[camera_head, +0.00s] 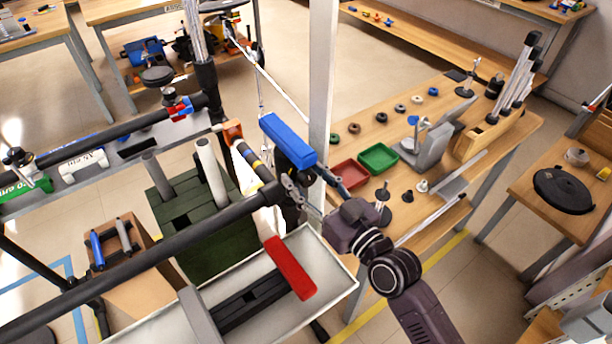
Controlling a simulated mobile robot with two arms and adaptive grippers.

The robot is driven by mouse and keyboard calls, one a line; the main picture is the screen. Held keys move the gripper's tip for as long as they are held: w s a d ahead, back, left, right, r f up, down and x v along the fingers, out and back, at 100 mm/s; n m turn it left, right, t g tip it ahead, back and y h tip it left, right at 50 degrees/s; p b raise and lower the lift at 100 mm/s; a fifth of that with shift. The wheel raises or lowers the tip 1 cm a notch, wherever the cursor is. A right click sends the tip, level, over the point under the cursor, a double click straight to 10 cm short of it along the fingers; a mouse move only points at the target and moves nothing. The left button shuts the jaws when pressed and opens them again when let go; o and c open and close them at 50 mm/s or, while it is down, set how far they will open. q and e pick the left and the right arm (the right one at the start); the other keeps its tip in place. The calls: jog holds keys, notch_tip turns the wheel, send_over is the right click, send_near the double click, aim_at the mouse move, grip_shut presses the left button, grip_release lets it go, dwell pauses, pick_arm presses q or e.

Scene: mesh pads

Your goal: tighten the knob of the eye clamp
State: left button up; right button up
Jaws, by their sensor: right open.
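My right gripper (303,180) comes in from the lower right. Its fingers are apart and empty, near the end of the near black rail (130,265) and close to a blue block (287,138) on a dark mount. I cannot tell whether the fingers touch either one. A round black knob (157,75) stands on a post above a small red and blue clamp (179,109) on the far black rail. Another small knob (18,157) sits on a green clamp at the left edge. I cannot tell which of these is the eye clamp. My left gripper is not in view.
A grey tray (345,283) with a red-handled tool (290,268) lies below my right gripper. A white post (322,80) rises behind it. The wooden table (455,105) holds red and green bins (378,157) and several small parts. Open floor lies at the back.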

jog(key=shift+c, duration=0.4)
jog(key=c, duration=1.1)
jog(key=shift+m+p, duration=0.35)
jog(key=shift+m, duration=0.45)
jog(key=o, duration=1.2)
jog(key=shift+s, duration=0.1)
jog(key=v, duration=1.2)
